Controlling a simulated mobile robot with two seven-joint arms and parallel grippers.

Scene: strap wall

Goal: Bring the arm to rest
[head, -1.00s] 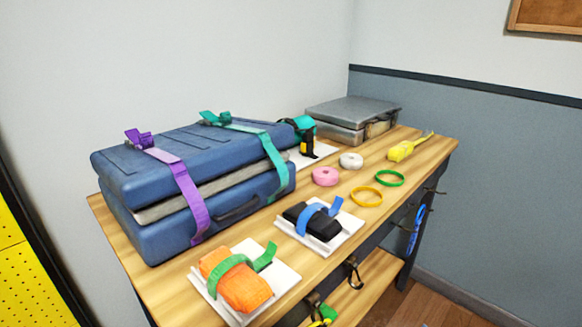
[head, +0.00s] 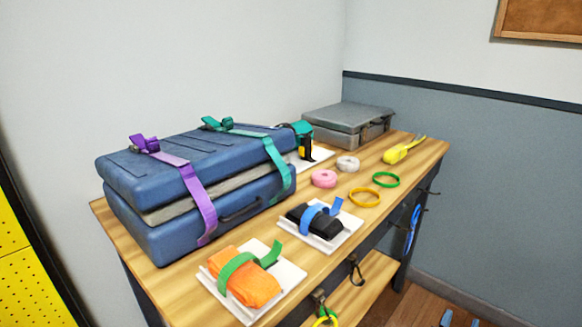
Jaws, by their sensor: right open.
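The tips of my right gripper (head: 461,319) just show at the bottom edge of the head view, right of the workbench and over the wooden floor. The two tips stand apart with nothing seen between them, and the rest of the gripper and arm is cut off. It touches nothing that I can see. My left gripper is not in view.
A wooden bench (head: 308,262) carries a strapped blue suitcase (head: 135,180), a grey case (head: 350,117), an orange bundle (head: 245,285) and a black bundle (head: 325,226) with straps, tape rolls and rings. Hooks stick out from its front edge. Floor right of it looks clear.

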